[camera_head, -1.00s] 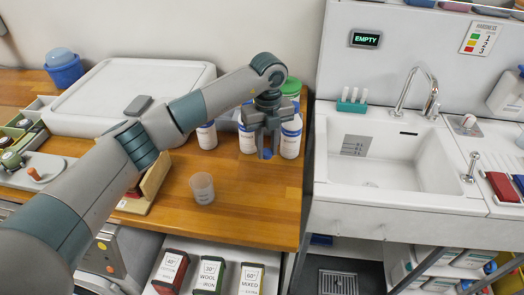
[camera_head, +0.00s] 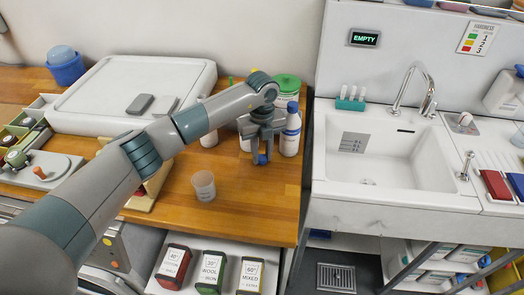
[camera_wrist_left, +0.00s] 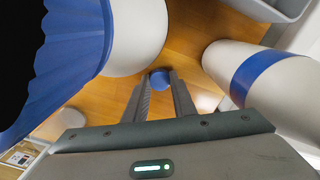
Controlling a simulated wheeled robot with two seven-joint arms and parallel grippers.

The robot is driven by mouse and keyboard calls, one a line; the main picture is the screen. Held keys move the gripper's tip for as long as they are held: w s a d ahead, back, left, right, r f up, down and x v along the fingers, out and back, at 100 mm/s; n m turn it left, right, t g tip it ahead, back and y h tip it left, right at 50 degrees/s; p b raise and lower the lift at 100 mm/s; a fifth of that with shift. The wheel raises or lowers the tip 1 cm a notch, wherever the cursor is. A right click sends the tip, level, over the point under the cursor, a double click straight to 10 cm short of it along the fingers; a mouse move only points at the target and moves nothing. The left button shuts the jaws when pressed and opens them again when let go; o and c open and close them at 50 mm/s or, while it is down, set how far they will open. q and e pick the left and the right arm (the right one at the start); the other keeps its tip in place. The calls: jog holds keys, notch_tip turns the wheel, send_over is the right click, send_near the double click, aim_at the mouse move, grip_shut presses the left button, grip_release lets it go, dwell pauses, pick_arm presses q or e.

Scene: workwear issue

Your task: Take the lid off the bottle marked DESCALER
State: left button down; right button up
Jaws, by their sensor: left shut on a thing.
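My left gripper (camera_head: 262,158) is shut on a small blue lid (camera_head: 262,160), held at its fingertips above the wooden counter. The lid also shows between the fingers in the left wrist view (camera_wrist_left: 158,80). A white bottle with a blue cap (camera_head: 291,132) stands just right of the gripper. Another white bottle (camera_head: 244,142) stands behind the gripper, its top hidden by my arm. In the left wrist view, a large ribbed blue cap (camera_wrist_left: 72,50) and a white bottle with a blue band (camera_wrist_left: 270,80) are close on either side. I cannot read DESCALER on any label. My right gripper is out of view.
A green-lidded tub (camera_head: 287,84) stands behind the bottles. A clear cup (camera_head: 204,186) stands in front on the wooden counter (camera_head: 240,215), which has free room around it. A white sink (camera_head: 400,160) lies to the right, a pale board (camera_head: 130,90) to the left.

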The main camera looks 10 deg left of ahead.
aim_at(262, 157)
pick_arm(q)
jog(key=shift+f, duration=0.3)
jog(key=c, duration=1.5)
grip_release()
jog(key=shift+o, duration=0.2)
jog(key=shift+r, duration=0.2)
jog(key=shift+r+b, duration=0.4)
jog(key=shift+r, duration=0.1)
notch_tip(262, 157, up, 11)
jog(key=b, duration=0.4)
jog(key=shift+r, duration=0.1)
